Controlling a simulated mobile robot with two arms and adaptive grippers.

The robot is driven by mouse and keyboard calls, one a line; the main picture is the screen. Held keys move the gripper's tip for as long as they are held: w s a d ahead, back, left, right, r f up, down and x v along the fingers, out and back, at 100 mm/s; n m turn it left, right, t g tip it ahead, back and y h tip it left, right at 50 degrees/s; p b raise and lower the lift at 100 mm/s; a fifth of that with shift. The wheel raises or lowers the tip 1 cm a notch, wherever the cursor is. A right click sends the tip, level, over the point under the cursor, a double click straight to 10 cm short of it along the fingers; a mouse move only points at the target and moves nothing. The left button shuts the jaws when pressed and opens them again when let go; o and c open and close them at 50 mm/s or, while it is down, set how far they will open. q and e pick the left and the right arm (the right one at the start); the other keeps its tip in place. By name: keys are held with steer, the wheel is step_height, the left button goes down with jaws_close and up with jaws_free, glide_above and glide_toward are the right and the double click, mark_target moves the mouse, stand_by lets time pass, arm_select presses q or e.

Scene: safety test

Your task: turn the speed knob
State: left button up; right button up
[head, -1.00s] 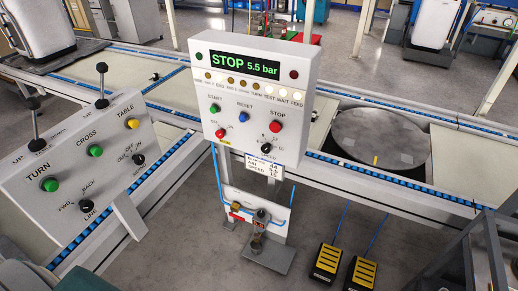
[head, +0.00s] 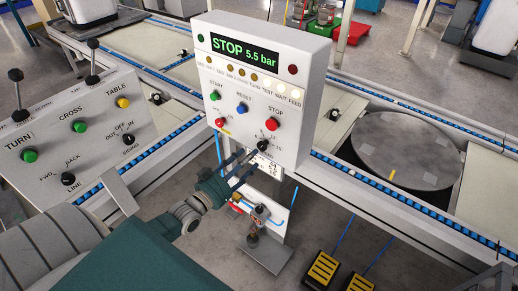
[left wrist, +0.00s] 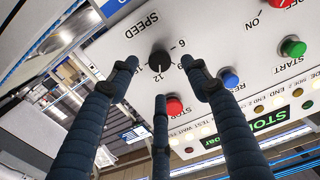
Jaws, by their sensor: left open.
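The speed knob (head: 262,146) is a small black knob at the lower right of the white control panel (head: 296,100). In the left wrist view the speed knob (left wrist: 159,62) sits upside down beside its printed scale, with the SPEED label near it. My left gripper (head: 244,166) is open in front of the panel's lower edge, just left of and below the knob. In the left wrist view its fingers (left wrist: 161,78) spread around the knob, with a visible gap to it. Contact cannot be made out. My right gripper is not in view.
The red STOP button (head: 272,125) is just above the knob, with the blue RESET button (head: 242,108) to the left. A second panel (head: 100,150) with levers stands at left. A round turntable (head: 405,150) lies at right. Pedals (head: 321,270) are on the floor.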

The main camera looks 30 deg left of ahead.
mark_target(261, 148)
arm_select(q)
steer(key=w, duration=0.6)
steer(key=shift+w+d+f, duration=0.1)
steer(key=shift+w+d, duration=0.2)
steer(key=shift+d, duration=0.05)
steer(key=c, duration=1.1)
